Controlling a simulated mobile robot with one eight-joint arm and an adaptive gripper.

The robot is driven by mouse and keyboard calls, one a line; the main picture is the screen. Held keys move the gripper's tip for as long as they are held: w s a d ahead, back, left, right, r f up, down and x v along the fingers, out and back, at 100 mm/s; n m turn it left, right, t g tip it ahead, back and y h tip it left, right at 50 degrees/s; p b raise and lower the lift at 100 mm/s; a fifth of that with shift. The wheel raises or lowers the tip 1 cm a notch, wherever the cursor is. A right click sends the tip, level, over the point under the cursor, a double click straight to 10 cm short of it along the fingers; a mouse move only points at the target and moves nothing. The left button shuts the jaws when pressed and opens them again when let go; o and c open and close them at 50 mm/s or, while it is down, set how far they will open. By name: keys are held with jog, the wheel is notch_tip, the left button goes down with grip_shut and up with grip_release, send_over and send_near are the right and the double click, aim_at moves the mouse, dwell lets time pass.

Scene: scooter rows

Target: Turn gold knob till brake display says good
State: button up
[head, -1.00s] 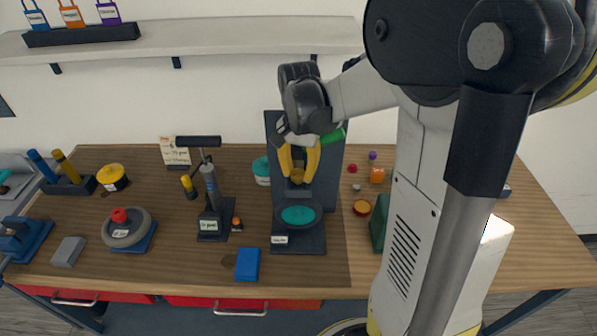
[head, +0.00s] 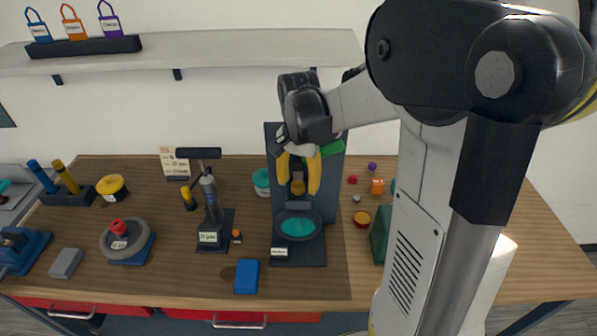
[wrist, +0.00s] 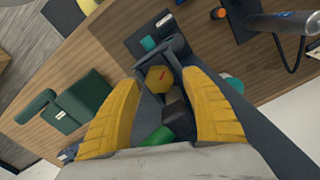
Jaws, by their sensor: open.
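In the wrist view a gap shows between the gripper's fingers (wrist: 161,83) and the knob. A teal-topped round disc (head: 298,227) is on the stand in front of the knob. The small white display (head: 279,252) is at the stand's front left; its text is too small to read.
A pump (head: 211,205) with a small display stands left of the brake stand. A blue block (head: 246,276) lies at the front. A green block (head: 380,237), an orange-topped round piece (head: 362,217) and small coloured pieces are to the right. A teal-topped jar (head: 261,181) stands behind left.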

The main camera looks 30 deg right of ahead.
aim_at(299, 184)
notch_tip(299, 184, up, 12)
jog(key=shift+f, duration=0.25)
dwell(0.4)
jog(key=s+a+f+n+t+b, duration=0.3)
jog(key=s+a+f+n+b, duration=0.2)
jog(key=a+f+b, duration=0.1)
jog(key=s+a+f+n+t+b, duration=0.4)
jog(key=s+a+f+n+b, duration=0.2)
jog(key=f, duration=0.4)
jog(key=shift+a+f+n+b, duration=0.35)
jog(key=shift+a+b, duration=0.3)
jog(key=shift+a, duration=0.25)
